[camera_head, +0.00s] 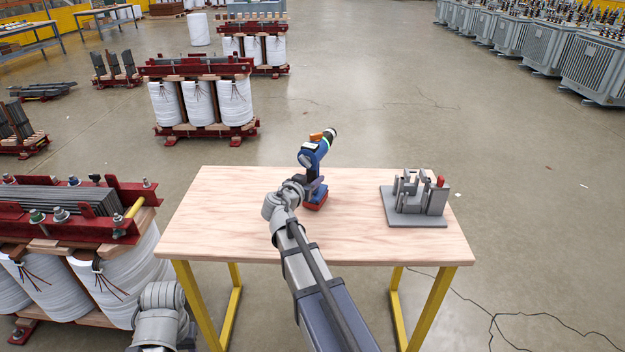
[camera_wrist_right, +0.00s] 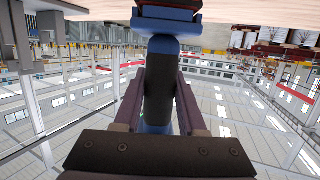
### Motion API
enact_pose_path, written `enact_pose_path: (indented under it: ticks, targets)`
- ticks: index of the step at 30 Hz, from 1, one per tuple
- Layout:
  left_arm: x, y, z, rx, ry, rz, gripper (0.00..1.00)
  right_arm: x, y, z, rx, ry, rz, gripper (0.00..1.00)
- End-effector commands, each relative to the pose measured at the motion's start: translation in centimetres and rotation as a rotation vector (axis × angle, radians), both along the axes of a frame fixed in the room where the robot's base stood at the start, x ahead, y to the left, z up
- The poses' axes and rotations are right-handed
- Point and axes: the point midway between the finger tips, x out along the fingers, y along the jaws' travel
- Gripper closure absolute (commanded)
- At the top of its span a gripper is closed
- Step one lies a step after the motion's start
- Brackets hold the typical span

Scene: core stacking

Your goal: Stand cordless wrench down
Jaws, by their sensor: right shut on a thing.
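The cordless wrench (camera_head: 314,157) is blue and black with an orange part on top and a red base. It is upright at the far middle of the wooden table (camera_head: 225,215), its base on or just above the top; I cannot tell which. My right gripper (camera_head: 299,184) is shut on its handle. In the right wrist view the dark handle (camera_wrist_right: 160,90) sits between the two fingers of my right gripper (camera_wrist_right: 160,105), with the blue and red base at the top of the picture. Part of my left arm shows at the lower left; its gripper is not visible.
A grey fixture (camera_head: 418,203) with a red-tipped post stands on the right of the table. A large transformer core (camera_head: 75,220) with white coils stands close to the table's left side. The table's left part and front are clear.

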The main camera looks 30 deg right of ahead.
Motion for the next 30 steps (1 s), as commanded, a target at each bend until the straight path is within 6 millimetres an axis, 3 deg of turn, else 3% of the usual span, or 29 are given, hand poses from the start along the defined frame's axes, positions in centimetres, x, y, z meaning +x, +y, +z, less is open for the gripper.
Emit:
enact_pose_path:
  ticks: [29,30]
  targets:
    - [0.0,0.0,-0.7,0.0,0.0,0.0,0.5,0.01,0.0,-0.65,-0.003,0.0,0.0,1.0]
    - [0.0,0.0,-0.66,0.0,0.0,0.0,0.5,0.01,0.0,-0.61,-0.003,0.0,0.0,0.58]
